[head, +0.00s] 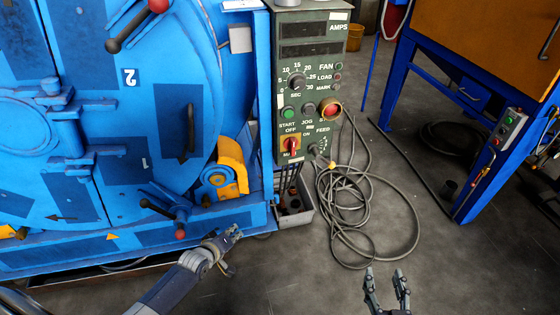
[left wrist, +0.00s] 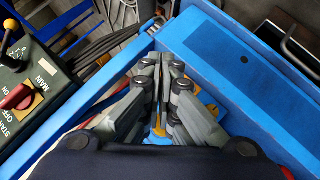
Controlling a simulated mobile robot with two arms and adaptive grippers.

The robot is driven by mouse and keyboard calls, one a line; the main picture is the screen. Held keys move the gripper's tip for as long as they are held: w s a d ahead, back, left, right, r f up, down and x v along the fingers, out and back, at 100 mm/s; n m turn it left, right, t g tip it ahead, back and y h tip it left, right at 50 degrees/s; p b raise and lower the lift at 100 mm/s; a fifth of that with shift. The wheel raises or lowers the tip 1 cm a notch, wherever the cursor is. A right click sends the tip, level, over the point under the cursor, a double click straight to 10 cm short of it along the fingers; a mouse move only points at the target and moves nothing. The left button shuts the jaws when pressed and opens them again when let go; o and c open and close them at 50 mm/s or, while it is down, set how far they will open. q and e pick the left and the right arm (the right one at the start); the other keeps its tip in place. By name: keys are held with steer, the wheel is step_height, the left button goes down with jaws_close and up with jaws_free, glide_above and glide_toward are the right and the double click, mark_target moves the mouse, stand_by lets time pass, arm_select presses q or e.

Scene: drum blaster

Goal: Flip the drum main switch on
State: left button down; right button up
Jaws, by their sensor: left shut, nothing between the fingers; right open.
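The main switch (head: 291,145) is a red handle on a yellow plate, low on the grey control panel (head: 303,68), with OFF and ON labels by it. In the left wrist view the main switch (left wrist: 17,97) lies at the left edge; I cannot tell for sure which label its handle points to. My left gripper (head: 230,234) is shut and empty, below and left of the switch and apart from it, by the blue machine's lower edge. Its closed fingers (left wrist: 167,62) show in the left wrist view. My right gripper (head: 384,275) is open and empty over the floor at the lower right.
The big blue drum machine (head: 125,75) fills the left, with a red-tipped lever (head: 165,212) near my left arm. Beside the switch are a green button (head: 289,112) and a red button (head: 330,108). A cable (head: 413,235) coils on the floor. A blue-framed cabinet stands right.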

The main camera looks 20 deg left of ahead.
arm_select(q)
steer(key=w+d+r+n+t+h+b, duration=0.1)
steer(key=w+r+n+t+b, duration=0.1)
steer(key=r, duration=0.5)
steer(key=w+r+n+t+h+b, duration=0.1)
steer(key=w+r+n+t+b, duration=0.1)
steer(key=w+r+b, duration=0.3)
steer(key=w+d+r+n+t+h+b, duration=0.1)
steer(key=w+r+n+t+b, duration=0.1)
steer(key=r+b, duration=0.3)
step_height(320, 180, up, 4)
steer(key=shift+w+d+r, duration=0.1)
steer(key=shift+w+d, duration=0.2)
steer(key=shift+w, duration=0.5)
arm_select(e)
steer(key=s+r+t+y, duration=0.1)
steer(key=s+r+t, duration=0.1)
steer(key=r, duration=0.7)
steer(key=s+r+t+y, duration=0.1)
steer(key=s+r+t, duration=0.2)
steer(key=r, duration=0.7)
steer(key=s+r+t+y, duration=0.1)
steer(key=s+r+t, duration=0.1)
steer(key=r+t, duration=0.3)
step_height(320, 180, up, 5)
steer(key=shift+s+d+f+y, duration=0.2)
steer(key=shift+s+d+y, duration=0.1)
steer(key=shift+d, duration=0.1)
